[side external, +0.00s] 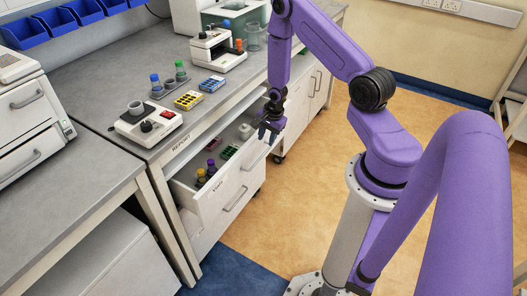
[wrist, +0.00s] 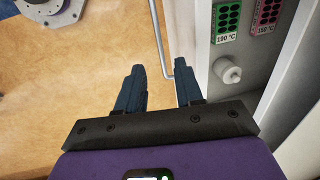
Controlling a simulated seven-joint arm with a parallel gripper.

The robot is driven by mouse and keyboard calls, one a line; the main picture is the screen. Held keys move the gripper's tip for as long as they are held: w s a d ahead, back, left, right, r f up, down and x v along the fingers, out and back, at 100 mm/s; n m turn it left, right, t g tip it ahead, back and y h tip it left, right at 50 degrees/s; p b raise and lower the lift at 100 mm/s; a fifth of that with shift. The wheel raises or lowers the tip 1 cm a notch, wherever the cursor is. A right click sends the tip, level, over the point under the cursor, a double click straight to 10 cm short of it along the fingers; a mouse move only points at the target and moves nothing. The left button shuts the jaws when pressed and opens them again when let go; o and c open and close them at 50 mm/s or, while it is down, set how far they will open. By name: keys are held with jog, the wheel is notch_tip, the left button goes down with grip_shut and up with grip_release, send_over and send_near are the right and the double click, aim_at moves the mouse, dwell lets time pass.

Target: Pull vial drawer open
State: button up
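In the side view a white drawer (side external: 212,201) stands pulled out under the bench, with a small label too small to read and a bar handle (side external: 235,199). Vials with yellow and purple caps (side external: 206,172) stand inside it. My gripper (side external: 269,134) is at the far right end of the drawer area, near another handle. In the wrist view my gripper (wrist: 159,75) is open and empty. A grey bar handle (wrist: 160,40) on a white front shows between its fingertips, its bent end near the right finger. Whether they touch I cannot tell.
Inside the drawer area are a green 190 °C block (wrist: 228,20), a pink 150 °C block (wrist: 267,14) and a white knobbed cylinder (wrist: 226,70). The benchtop (side external: 108,88) holds instruments and racks. The orange floor (side external: 300,190) in front is clear.

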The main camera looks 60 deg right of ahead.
aim_at(263, 155)
jog(key=f, duration=0.2)
jog(key=w+f, duration=0.1)
jog(key=f, duration=0.5)
jog(key=shift+w, duration=0.25)
grip_shut()
dwell(1.2)
